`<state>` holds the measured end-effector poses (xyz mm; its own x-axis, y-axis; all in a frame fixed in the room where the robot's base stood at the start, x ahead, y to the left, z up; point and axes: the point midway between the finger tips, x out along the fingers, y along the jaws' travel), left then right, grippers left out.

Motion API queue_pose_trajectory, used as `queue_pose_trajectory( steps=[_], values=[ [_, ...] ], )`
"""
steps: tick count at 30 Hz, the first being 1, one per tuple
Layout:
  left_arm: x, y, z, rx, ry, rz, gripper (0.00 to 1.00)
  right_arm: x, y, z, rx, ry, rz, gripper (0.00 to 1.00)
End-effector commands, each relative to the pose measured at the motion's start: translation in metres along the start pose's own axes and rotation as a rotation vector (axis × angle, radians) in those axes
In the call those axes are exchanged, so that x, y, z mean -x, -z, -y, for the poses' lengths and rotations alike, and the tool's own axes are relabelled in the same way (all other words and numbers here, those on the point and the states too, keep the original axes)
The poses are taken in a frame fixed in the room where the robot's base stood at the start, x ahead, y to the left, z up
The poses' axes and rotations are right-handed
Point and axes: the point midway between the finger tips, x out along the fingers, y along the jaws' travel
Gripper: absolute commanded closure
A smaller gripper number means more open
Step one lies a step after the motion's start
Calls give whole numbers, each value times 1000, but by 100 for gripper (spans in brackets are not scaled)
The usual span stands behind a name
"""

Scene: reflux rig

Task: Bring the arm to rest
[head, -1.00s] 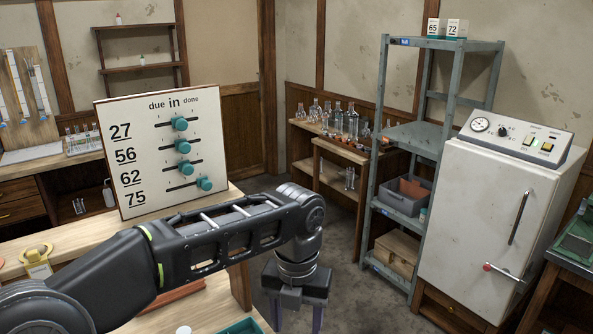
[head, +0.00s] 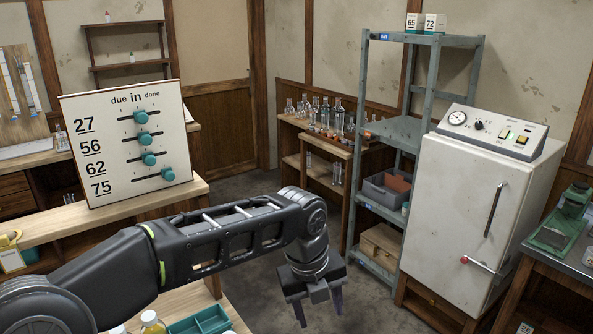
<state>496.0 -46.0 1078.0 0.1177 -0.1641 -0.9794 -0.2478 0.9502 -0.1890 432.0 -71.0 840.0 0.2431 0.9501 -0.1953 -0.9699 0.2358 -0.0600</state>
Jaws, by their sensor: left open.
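My left arm reaches in from the lower left across the wooden bench. Its left gripper (head: 319,309) hangs at the lower middle, fingers pointing down and apart, with nothing between them. It is over the floor area in front of the shelf rack, touching nothing that I can see. My right gripper is not in view.
A board with sliders (head: 131,142) stands on the bench at left. A teal tray (head: 203,322) and a capped bottle (head: 152,322) lie below my arm. A metal shelf rack (head: 404,130) and a white cabinet (head: 465,205) stand at right. Open floor (head: 250,190) lies behind.

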Motion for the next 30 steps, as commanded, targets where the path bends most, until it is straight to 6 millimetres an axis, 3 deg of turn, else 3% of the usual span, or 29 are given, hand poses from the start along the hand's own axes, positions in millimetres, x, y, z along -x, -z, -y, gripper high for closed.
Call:
queue_pose_trajectory(
  steps=[5,9,13,17,21,25,30],
  values=[
    [-30,4,25,341,124,-7,44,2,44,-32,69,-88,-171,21],
    [-85,12,35,811,230,-94,44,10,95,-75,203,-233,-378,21],
    [-156,24,18,1384,282,-230,44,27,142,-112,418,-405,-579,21],
    [-232,47,-35,2023,264,-361,44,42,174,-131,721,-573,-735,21],
    [-297,93,-118,2619,180,-406,44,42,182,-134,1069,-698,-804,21],
    [-328,147,-186,2902,56,-343,44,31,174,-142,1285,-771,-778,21],
    [-343,204,-234,3004,-129,-265,44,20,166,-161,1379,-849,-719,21]
  ],
)
